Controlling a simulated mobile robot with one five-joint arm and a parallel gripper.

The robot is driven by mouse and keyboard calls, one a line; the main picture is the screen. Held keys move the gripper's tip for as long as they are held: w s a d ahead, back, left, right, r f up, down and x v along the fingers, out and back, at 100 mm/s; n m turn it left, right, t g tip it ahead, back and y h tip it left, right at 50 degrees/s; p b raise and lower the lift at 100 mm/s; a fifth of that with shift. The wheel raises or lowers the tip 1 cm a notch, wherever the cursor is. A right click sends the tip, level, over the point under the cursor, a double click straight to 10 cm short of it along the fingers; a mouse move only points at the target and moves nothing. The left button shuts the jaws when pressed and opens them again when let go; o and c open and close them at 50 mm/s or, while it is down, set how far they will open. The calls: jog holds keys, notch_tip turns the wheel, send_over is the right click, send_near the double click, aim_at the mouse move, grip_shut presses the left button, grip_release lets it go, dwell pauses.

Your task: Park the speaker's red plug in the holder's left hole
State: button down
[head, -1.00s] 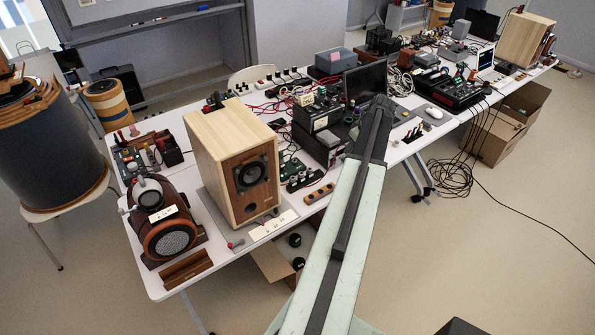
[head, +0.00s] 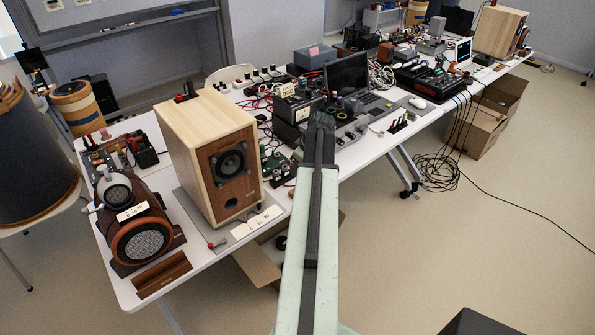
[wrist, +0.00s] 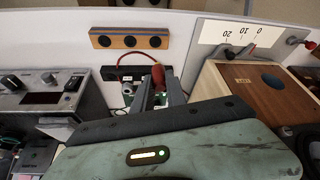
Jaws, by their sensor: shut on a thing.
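The red plug (wrist: 158,76) shows in the wrist view between the fingertips of my gripper (wrist: 159,88). My gripper is shut on it. The holder (wrist: 128,40), a wood-and-blue strip with three dark round holes, lies beyond the plug, higher in the wrist view. The plug is apart from it in the picture, and I see no plug in its holes. The speaker (head: 190,150) stands on the table in the head view. Its wooden front (wrist: 262,82) is at the right in the wrist view. In the head view my arm hides the gripper, plug and holder.
A scale card (wrist: 236,42) and a red-tipped lever (head: 217,245) lie by the speaker. A grey device with knobs (wrist: 40,92) is at left in the wrist view. A green board (wrist: 122,92) lies close to the gripper. White table (wrist: 60,30) is bare beside the holder.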

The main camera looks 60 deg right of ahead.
jog(key=shift+f+b, duration=2.95)
jog(key=shift+f+b, duration=1)
jog(key=shift+f, duration=0.05)
jog(key=c, duration=1.3)
grip_release()
notch_tip(320, 180, up, 8)
jog(key=p, duration=0.7)
jog(key=shift+w+f+p, duration=0.15)
jog(key=shift+p, duration=0.25)
